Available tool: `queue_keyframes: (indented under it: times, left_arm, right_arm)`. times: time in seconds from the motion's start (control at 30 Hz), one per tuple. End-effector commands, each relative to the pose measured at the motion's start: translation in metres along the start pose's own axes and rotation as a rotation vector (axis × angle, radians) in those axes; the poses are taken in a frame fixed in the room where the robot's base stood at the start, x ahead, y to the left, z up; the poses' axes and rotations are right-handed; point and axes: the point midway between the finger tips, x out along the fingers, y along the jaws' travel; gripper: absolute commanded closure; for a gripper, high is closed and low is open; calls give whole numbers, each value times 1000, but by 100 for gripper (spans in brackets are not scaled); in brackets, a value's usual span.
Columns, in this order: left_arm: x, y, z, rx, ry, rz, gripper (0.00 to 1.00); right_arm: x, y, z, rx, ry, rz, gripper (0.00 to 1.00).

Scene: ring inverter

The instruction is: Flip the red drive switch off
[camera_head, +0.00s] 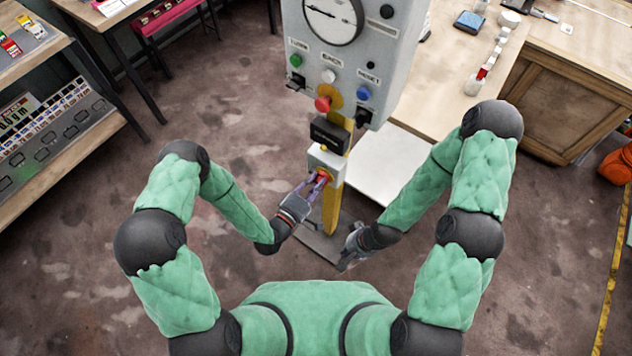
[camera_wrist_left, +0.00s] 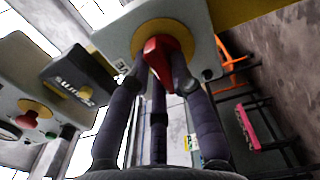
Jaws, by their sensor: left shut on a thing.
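The red drive switch (camera_wrist_left: 160,58) sits on a yellow disc on a light grey box (camera_wrist_left: 188,14). In the head view the switch box (camera_head: 327,158) is mounted low on the yellow post, with the switch partly hidden by my fingers. My left gripper (camera_head: 317,183) is at the switch. In the left wrist view its fingers (camera_wrist_left: 160,82) are closed around the red handle. My right gripper (camera_head: 352,243) hangs low to the right of the post, apart from the switch; its fingers are too small to read.
Above the switch box are a black box (camera_head: 329,133), a red mushroom button (camera_head: 322,104) and a grey panel with a gauge (camera_head: 333,18). A wooden workbench (camera_head: 440,92) stands at right. Shelves (camera_head: 60,130) stand at left. The floor around the post is clear.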

Motion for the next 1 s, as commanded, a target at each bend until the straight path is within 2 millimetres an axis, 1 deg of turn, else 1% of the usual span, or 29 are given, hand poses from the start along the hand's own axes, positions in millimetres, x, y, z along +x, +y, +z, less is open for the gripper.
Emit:
queue_keyframes:
  times: [0.07,0.1,0.17,0.2,0.5,0.63,0.77,1.0]
  left_arm:
    - [0,0,-1,-1,2,-1,100]
    - [0,0,-1,-1,3,-1,75]
    - [0,0,-1,0,2,-1,58]
    - [0,0,-1,0,2,-1,54]
    - [0,0,0,1,1,-1,54]
    - [-7,-1,-1,0,2,-2,54]
    - [-23,-1,-2,-1,4,-3,54]
    - [-63,-1,-1,-2,6,-3,54]
  right_arm:
    - [0,0,0,0,0,0,100]
    - [0,0,0,0,0,0,100]
    - [0,0,0,0,0,0,100]
    - [0,0,0,0,0,0,100]
    - [0,0,0,0,0,0,100]
    - [0,0,0,0,0,0,100]
    - [0,0,0,0,0,0,100]
    - [0,0,0,0,0,0,100]
